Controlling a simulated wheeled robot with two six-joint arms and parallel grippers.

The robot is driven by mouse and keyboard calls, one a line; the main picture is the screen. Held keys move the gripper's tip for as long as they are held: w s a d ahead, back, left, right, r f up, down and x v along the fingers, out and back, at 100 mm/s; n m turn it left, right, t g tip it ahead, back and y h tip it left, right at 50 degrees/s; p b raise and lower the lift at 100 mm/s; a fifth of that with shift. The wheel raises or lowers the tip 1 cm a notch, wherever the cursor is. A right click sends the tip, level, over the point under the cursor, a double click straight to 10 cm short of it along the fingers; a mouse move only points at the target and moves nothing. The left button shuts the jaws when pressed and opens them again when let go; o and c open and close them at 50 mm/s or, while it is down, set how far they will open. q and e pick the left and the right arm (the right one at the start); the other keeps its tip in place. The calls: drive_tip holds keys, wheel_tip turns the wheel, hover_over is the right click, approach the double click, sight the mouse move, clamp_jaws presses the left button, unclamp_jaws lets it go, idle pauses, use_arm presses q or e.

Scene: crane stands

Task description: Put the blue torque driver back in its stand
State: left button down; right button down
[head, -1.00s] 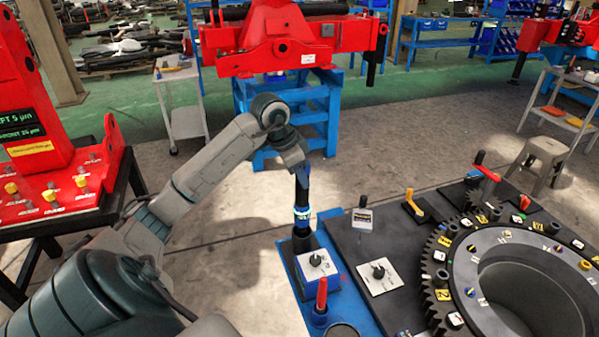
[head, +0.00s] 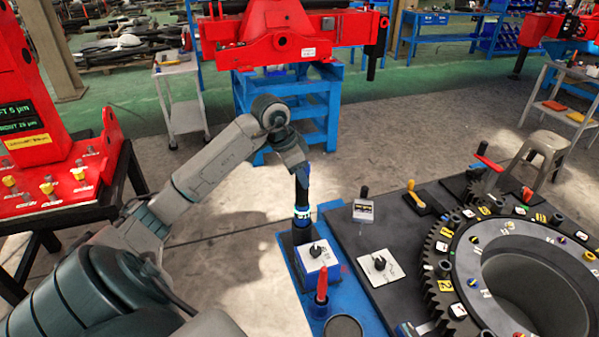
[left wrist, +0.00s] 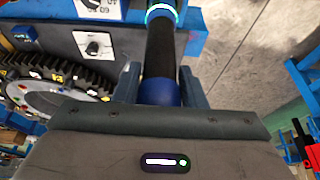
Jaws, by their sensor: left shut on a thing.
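The blue torque driver (head: 302,198) is upright in the head view, with a black shaft and a glowing blue-white ring low on it. My left gripper (head: 298,168) is shut on its upper part. In the left wrist view the driver's blue end (left wrist: 160,93) is between the two fingers, and its black shaft runs away from them. A dark stand (head: 288,240) is directly below the driver at the blue tray's far left corner. The driver's lower end meets the stand in the picture; I cannot tell how deep it sits. My right gripper is not in view.
The blue tray (head: 345,290) also holds a white-topped box with a black knob (head: 317,262) and a red-handled tool (head: 321,290). A dark table with a large gear ring (head: 450,270) is to the right. Bare floor (head: 225,250) is to the left.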

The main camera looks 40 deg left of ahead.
use_arm(q)
drive_tip(key=shift+f+b, duration=0.95)
drive_tip(key=shift+f, duration=0.55)
drive_tip(key=c, duration=0.8)
unclamp_jaws()
drive_tip(key=shift+s+r, duration=0.1)
drive_tip(key=shift+p+v, duration=1)
drive_tip(key=shift+v, duration=0.4)
drive_tip(key=shift+p+v, duration=0.5)
drive_tip(key=shift+v, duration=0.55)
